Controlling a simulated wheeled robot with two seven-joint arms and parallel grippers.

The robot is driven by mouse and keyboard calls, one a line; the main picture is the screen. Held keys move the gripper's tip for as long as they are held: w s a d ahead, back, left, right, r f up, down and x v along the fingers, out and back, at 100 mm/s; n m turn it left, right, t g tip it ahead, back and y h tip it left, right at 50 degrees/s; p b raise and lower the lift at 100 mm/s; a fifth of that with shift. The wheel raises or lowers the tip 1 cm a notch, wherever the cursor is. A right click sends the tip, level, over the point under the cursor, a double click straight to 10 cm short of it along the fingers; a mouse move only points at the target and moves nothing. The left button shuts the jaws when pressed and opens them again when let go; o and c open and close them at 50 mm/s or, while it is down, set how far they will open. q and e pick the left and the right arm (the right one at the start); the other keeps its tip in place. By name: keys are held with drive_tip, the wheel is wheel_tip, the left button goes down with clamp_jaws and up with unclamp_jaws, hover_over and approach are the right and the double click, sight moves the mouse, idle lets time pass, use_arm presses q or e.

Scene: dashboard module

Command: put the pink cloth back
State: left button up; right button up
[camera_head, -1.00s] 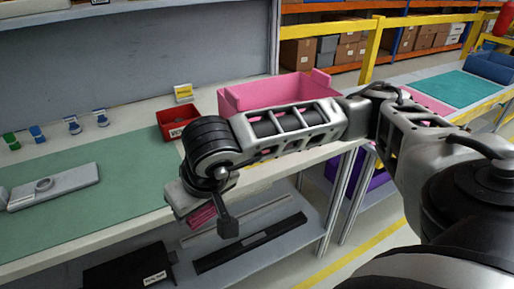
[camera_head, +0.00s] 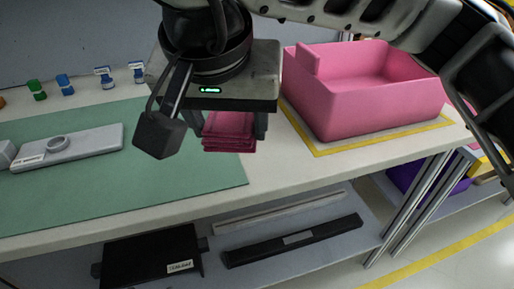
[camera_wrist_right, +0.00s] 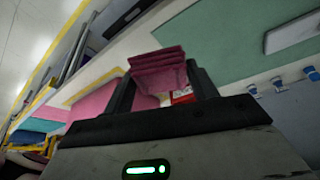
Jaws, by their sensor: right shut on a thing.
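The folded pink cloth (camera_head: 230,131) is held between the fingers of my right gripper (camera_head: 232,128), above the workbench near the right edge of the green mat. In the right wrist view the cloth (camera_wrist_right: 158,70) shows between the two dark fingers of the gripper (camera_wrist_right: 160,88). The pink bin (camera_head: 365,100) stands just to the right of the gripper, on a yellow-outlined area of the bench. The part of the bin's inside that shows looks empty. My left gripper is not in view.
The green mat (camera_head: 130,185) carries a grey device (camera_head: 68,146). Several small blue and green parts (camera_head: 65,85) stand along the back. A red box (camera_wrist_right: 183,96) shows behind the cloth in the wrist view. A lower shelf holds a black box (camera_head: 150,262) and a dark bar (camera_head: 292,240).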

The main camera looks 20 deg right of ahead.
sight(266, 148)
drive_tip(key=shift+w+f, duration=0.1)
drive_tip(key=shift+w, duration=0.2)
drive_tip(key=w+d+f, duration=0.4)
drive_tip(key=w, duration=0.1)
drive_tip(key=w+d+f, duration=0.2)
drive_tip(key=w+d, duration=0.1)
drive_tip(key=shift+w+f, duration=0.2)
drive_tip(key=shift+f, duration=0.2)
drive_tip(key=shift+w+d+f, duration=0.2)
drive_tip(key=shift+w+f, duration=0.15)
drive_tip(key=shift+f, duration=0.15)
drive_tip(key=x, duration=0.4)
drive_tip(key=shift+s+d+f, duration=0.1)
drive_tip(key=shift+d+f, duration=0.1)
drive_tip(key=shift+f, duration=0.35)
